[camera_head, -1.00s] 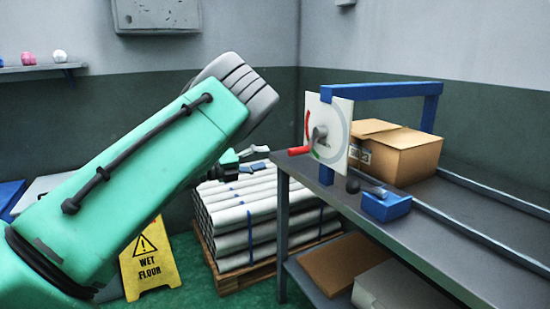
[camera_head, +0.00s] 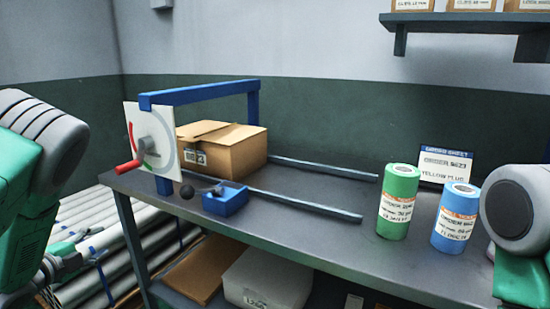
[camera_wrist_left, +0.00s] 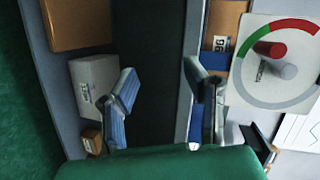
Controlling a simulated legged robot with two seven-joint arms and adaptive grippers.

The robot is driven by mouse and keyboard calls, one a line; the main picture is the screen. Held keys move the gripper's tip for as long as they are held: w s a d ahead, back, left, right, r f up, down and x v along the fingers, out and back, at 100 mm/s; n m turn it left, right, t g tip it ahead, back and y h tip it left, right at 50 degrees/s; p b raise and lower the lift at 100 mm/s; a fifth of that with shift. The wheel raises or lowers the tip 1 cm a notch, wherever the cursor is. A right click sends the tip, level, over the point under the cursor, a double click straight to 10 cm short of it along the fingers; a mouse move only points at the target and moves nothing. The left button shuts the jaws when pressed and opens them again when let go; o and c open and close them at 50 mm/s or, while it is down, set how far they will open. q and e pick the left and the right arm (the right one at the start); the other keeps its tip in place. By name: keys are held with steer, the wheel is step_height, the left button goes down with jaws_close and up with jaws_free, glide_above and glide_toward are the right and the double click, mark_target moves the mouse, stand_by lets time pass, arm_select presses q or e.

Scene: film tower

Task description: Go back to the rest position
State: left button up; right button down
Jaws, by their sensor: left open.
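My left gripper (camera_wrist_left: 163,100) is open and empty in the left wrist view, its two fingers apart with blue pads. In the head view it shows at the lower left (camera_head: 62,258), beside the table and left of the dial panel (camera_head: 150,140) with its red-handled crank (camera_head: 128,167). The left arm is cut by the left edge. At the right edge, part of my right arm shows; its gripper is out of view.
A grey table (camera_head: 300,235) holds a cardboard box (camera_head: 225,148), a blue block (camera_head: 225,200), two rails, a green roll (camera_head: 398,202), a blue roll (camera_head: 455,217) and an order sheet (camera_head: 445,164). Wrapped rolls (camera_head: 125,255) are stacked at left. Boxes lie on the lower shelf.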

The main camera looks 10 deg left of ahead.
arm_select(q)
steer(key=s+d+f+n+g+y, duration=0.1)
steer(key=s+d+f+n+g, duration=0.35)
steer(key=s+f, duration=0.4)
steer(key=s+d+f+n+g+y, duration=0.25)
steer(key=s+d+f+n, duration=0.35)
steer(key=s+f, duration=0.3)
steer(key=s+d+f+n+g, duration=0.1)
steer(key=s+d+n+g, duration=0.1)
steer(key=s, duration=0.4)
steer(key=s+d+f+n+g+h, duration=0.1)
steer(key=s+d+f+n+g, duration=0.1)
steer(key=s+d, duration=0.3)
steer(key=s+d+f+n+g+h, duration=0.1)
steer(key=s+d+n+g, duration=0.1)
steer(key=s, duration=0.6)
steer(key=shift+d+f+g, duration=0.3)
steer(key=shift+d+g, duration=0.5)
steer(key=shift+d, duration=0.1)
steer(key=shift+w, duration=0.25)
